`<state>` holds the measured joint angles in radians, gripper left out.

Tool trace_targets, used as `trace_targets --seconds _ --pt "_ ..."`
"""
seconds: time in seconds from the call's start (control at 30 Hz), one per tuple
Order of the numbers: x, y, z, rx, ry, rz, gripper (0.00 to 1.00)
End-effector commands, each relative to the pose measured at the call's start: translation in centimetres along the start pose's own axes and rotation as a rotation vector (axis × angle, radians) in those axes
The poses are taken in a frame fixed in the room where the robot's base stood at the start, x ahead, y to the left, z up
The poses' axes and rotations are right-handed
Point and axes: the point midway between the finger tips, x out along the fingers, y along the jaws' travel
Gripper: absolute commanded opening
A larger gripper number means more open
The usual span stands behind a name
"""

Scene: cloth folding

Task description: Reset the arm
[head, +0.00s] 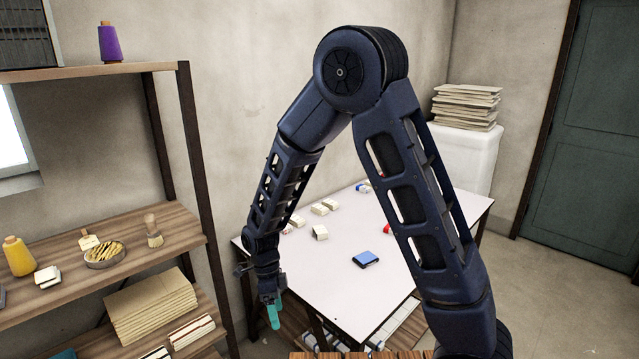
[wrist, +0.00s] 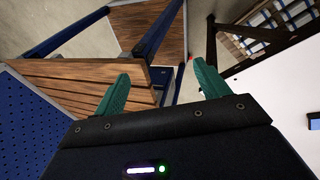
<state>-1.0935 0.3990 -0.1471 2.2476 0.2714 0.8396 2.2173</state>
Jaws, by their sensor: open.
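My gripper (head: 273,312) hangs at the end of my dark blue arm, at the near left corner of the white table, and points down. In the wrist view its two teal fingers (wrist: 160,85) stand wide apart with nothing between them. A blue folded cloth or block (head: 365,258) lies on the white table, to the right of the gripper and apart from it. Part of the table top is hidden behind my arm.
The white table (head: 345,290) bears several small pale blocks (head: 320,232) toward its back left. A wooden shelf unit (head: 180,232) with bottles, a bowl and paper stacks stands close on the left. A white cabinet (head: 470,150) with stacked sheets stands behind. Floor at the right is clear.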

Motion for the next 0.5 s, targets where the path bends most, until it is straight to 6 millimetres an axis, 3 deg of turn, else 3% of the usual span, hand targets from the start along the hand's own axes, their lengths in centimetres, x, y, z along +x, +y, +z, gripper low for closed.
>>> trace_targets --seconds 0.1,0.5 --pt "-3.5 -1.1 -3.0 -0.102 -0.058 -0.027 0.74" --pt "-12.6 -2.6 -13.6 -0.459 -0.166 -0.189 0.74"
